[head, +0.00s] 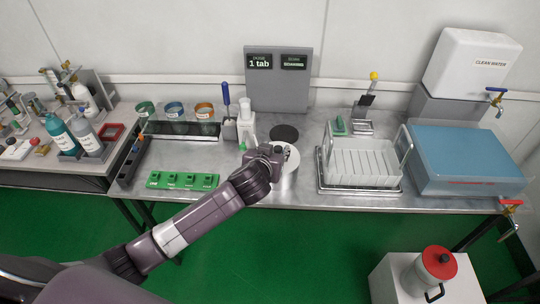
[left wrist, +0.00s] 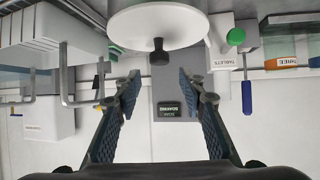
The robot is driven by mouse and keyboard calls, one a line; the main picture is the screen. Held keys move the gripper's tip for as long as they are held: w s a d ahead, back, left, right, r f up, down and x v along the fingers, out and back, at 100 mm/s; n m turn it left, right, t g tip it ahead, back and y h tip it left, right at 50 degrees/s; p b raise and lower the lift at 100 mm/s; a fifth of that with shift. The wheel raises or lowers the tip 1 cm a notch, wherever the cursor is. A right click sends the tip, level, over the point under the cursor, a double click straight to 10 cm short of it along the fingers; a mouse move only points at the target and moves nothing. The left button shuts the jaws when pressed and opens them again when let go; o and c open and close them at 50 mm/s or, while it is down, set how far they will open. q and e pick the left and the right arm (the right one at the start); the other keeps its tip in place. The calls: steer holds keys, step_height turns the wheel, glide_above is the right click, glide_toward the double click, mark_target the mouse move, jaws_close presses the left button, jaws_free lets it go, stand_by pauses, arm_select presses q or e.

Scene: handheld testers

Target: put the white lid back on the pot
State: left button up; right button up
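The white lid (left wrist: 158,24) shows in the left wrist view as a white disc with a black knob (left wrist: 158,52). How well the lid is seated cannot be told. My right gripper is in neither view.
A white rack (head: 361,165) stands to the right. A red-lidded pot (head: 437,264) sits on a low white stand.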

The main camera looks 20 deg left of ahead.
arm_select(q)
steer(key=v, duration=0.7)
steer(key=shift+s, duration=0.15)
steer(key=s+a+f+m+g, duration=0.1)
steer(key=s+f+g, duration=0.3)
steer(key=s, duration=0.6)
steer(key=s+f+m+g+h, duration=0.1)
steer(key=s+f+g, duration=0.1)
steer(key=s+f, duration=0.6)
steer(key=s+a+f+m+g, duration=0.1)
steer(key=s+f+g, duration=0.2)
steer(key=s, duration=1)
step_height(320, 180, down, 26)
steer(key=s+g, duration=0.1)
steer(key=s, duration=0.1)
steer(key=s+a+f+g, duration=0.1)
steer(key=s+a+f, duration=0.1)
steer(key=s+f, duration=1.3)
steer(key=shift+s+a, duration=0.25)
steer(key=shift+s, duration=0.55)
